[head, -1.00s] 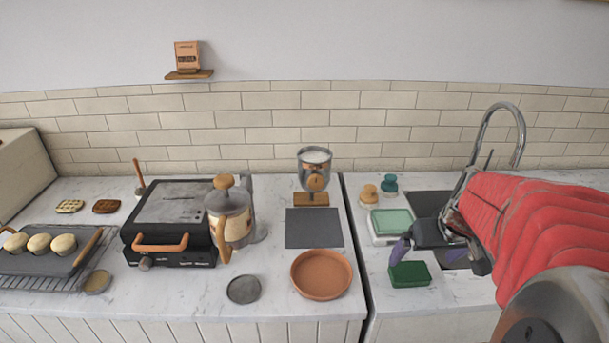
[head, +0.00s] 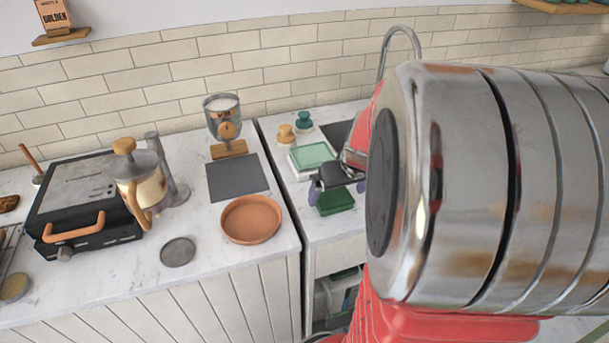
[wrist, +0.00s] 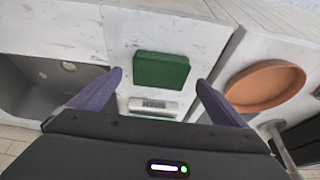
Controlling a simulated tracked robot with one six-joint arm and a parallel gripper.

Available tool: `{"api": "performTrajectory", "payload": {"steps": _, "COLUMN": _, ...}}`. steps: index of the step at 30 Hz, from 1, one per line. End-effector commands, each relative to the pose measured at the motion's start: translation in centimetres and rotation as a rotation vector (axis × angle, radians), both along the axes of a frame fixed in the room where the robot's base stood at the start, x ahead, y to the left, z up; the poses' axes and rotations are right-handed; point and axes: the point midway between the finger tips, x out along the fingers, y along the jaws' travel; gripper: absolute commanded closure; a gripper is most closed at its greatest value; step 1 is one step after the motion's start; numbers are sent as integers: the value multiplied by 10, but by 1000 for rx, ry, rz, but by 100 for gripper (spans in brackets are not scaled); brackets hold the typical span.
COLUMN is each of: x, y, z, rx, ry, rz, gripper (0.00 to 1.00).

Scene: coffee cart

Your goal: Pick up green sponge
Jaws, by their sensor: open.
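The green sponge (head: 335,201) is a dark green block lying flat on the white marble counter, near its front edge. In the wrist view the sponge (wrist: 161,70) lies ahead of and between my two purple fingers. My gripper (head: 338,190) is open and empty. In the head view it is just behind and above the sponge, with a finger on either side. In the wrist view my gripper (wrist: 155,88) shows a gap between each finger and the sponge. My own arm hides the counter to the right in the head view.
A scale with a pale green top (head: 311,155) stands behind the sponge, with a wooden-knobbed tamper (head: 286,133) and a teal one (head: 304,121) beyond. A terracotta dish (head: 251,220) is to the left, across a counter gap. A sink (wrist: 50,82) shows in the wrist view.

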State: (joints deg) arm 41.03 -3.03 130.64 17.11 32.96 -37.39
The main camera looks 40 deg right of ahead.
Motion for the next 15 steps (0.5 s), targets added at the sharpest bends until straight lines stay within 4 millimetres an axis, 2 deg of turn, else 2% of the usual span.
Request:
{"api": "performTrajectory", "payload": {"steps": 6, "x": 8, "y": -2, "z": -22, "rx": 0, "ry": 2, "rz": 1, "gripper": 4}}
{"api": "performTrajectory", "payload": {"steps": 15, "x": 10, "y": -3, "z": -26, "rx": -2, "ry": 1, "rz": -1, "gripper": 4}}
